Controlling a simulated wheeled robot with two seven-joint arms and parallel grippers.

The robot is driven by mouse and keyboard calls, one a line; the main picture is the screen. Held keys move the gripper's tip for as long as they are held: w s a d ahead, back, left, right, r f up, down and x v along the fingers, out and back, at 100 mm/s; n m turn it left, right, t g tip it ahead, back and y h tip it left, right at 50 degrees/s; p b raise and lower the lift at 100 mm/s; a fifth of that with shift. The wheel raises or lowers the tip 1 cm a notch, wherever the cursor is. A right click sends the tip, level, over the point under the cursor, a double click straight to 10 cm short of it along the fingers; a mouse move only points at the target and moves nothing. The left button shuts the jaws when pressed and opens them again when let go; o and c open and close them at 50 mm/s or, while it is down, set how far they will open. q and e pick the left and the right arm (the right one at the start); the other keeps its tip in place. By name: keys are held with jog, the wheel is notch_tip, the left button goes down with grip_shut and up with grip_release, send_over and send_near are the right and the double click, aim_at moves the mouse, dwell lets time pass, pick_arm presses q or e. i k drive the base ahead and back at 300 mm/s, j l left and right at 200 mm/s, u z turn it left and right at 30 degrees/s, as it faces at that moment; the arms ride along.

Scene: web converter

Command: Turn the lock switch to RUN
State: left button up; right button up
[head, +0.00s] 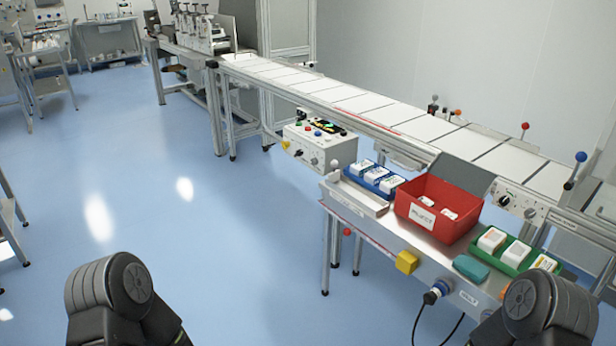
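I cannot tell for sure which part is the lock switch, and no RUN label is legible. A white control box (320,147) hangs below the conveyor's near side. It has coloured buttons, a small dark display and dark knobs on its front. A second, smaller panel (517,206) with round knobs sits on the conveyor's side at the right, behind the red bin. Neither of my grippers is in view; only dark rounded parts of my arms show at the bottom left and bottom right.
A long conveyor (390,116) runs from back left to front right. A steel side table (375,222) before it holds a red bin (432,226), a blue tray (379,189) and a green tray (508,266). The blue floor (225,230) at left is clear.

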aim_at(285, 144)
jog(key=i+j+z, duration=0.1)
jog(key=z, duration=0.25)
jog(key=i+j+z, duration=0.1)
jog(key=z, duration=0.25)
jog(key=i+j+z, duration=0.1)
jog(key=z, duration=0.25)
jog(key=i+j+z, duration=0.15)
jog(key=j, duration=0.5)
jog(key=i+j+z, duration=0.15)
jog(key=j, duration=0.5)
jog(key=i+j+z, duration=0.15)
jog(key=j, duration=0.55)
jog(key=i+j+z, duration=0.15)
jog(key=j, duration=1.2)
jog(key=i, duration=0.05)
